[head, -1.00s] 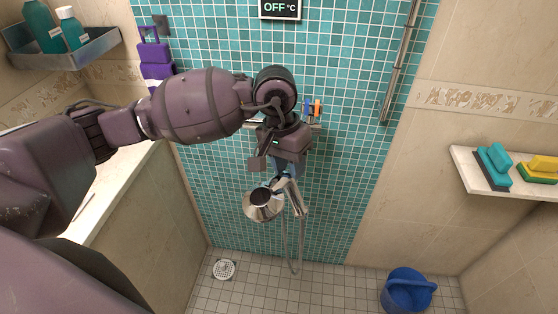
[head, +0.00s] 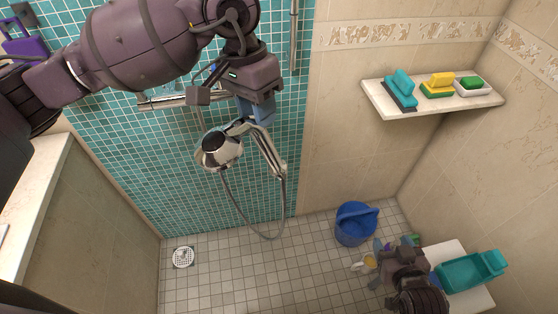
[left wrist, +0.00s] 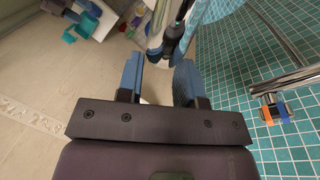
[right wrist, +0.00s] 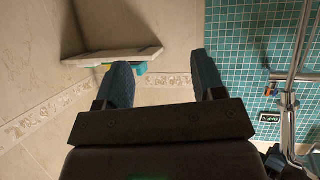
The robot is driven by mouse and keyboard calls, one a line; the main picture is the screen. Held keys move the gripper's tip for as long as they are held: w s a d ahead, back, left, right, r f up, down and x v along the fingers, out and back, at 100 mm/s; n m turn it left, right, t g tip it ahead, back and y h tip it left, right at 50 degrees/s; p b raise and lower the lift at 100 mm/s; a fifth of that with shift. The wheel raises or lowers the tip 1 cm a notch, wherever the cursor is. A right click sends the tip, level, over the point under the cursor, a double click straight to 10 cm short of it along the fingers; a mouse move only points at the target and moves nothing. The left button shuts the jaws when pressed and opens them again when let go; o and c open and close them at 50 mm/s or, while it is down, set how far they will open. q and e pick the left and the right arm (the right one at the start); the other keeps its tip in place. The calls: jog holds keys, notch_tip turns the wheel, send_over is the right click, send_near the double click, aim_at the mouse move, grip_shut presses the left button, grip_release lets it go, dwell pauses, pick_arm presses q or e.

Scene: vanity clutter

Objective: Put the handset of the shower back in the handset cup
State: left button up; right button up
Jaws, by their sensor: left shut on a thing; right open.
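The chrome shower handset (head: 220,150) hangs in the head view with its round head to the left and its chrome handle bending down to the right. My left gripper (head: 254,116) is shut on the handle, clear of the wall. My right gripper (head: 376,265) is open and empty at the lower right. A chrome fitting (right wrist: 288,101) shows on the rail in the right wrist view; I cannot tell whether it is the handset cup.
The wall rail (head: 294,40) stands behind the left gripper. A corner shelf (head: 430,108) with sponges is at the upper right. A blue bucket (head: 356,222) stands on the floor, with a teal tub (head: 470,272) at the lower right. The floor around the drain (head: 183,257) is clear.

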jog(key=w+a+r+n+t+y, duration=0.1)
jog(key=w+a+r+y, duration=0.1)
jog(key=w+a+r, duration=0.3)
jog(key=n+t+y, duration=0.1)
jog(key=n+y, duration=0.6)
send_near(257, 137)
notch_tip(257, 137, down, 4)
jog(key=w, duration=0.2)
jog(key=x, duration=1.2)
jog(key=shift+w+d+f, duration=0.1)
jog(key=shift+w+d, duration=0.05)
jog(key=shift+w, duration=0.05)
